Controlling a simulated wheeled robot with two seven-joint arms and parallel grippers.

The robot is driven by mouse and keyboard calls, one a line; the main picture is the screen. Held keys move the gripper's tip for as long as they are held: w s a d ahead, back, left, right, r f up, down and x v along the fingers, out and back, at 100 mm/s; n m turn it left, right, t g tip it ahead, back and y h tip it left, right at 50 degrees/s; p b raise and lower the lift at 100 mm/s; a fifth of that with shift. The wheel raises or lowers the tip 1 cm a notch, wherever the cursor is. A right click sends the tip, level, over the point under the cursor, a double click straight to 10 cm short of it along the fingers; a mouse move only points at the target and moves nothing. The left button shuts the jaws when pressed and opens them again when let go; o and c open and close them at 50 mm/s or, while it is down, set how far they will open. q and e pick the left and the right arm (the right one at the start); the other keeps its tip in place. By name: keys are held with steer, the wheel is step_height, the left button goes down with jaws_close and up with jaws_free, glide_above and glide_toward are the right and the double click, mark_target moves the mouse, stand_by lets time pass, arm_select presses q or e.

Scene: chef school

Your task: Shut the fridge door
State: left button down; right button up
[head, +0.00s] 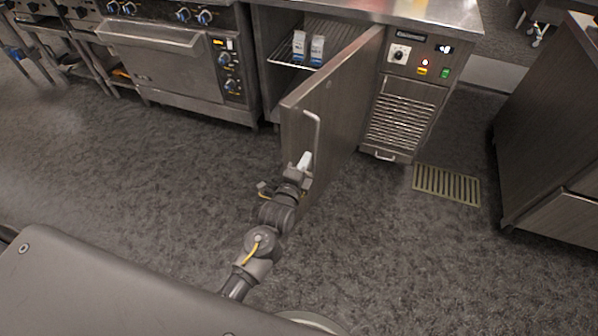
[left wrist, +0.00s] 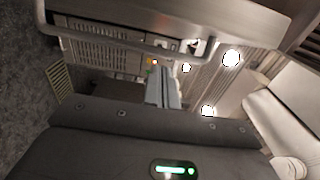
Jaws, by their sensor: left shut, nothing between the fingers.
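The fridge door (head: 335,110) stands open in the head view, swung out toward me from the counter unit. Its vertical bar handle (head: 317,135) is on the door's near edge side. My left gripper (head: 305,160) is shut and empty, close to the lower end of the handle. In the left wrist view my left gripper (left wrist: 163,75) points toward the bar handle (left wrist: 120,42), which crosses the upper part of the picture. I cannot tell whether the fingers touch the handle or door. My right gripper is in neither view.
Inside the open fridge, two small containers (head: 308,47) stand on a wire shelf (head: 283,58). Right of the door is a control panel (head: 418,54) above a vent grille (head: 401,118). An oven (head: 165,70) stands left. A dark cabinet (head: 550,130) stands right. Floor left of the door is clear.

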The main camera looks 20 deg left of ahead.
mark_target(297, 149)
arm_select(q)
steer(key=w+a, duration=0.1)
steer(key=w, duration=0.1)
steer(key=w+a, duration=0.2)
steer(key=shift+w+a, duration=0.15)
steer(key=shift+a, duration=0.1)
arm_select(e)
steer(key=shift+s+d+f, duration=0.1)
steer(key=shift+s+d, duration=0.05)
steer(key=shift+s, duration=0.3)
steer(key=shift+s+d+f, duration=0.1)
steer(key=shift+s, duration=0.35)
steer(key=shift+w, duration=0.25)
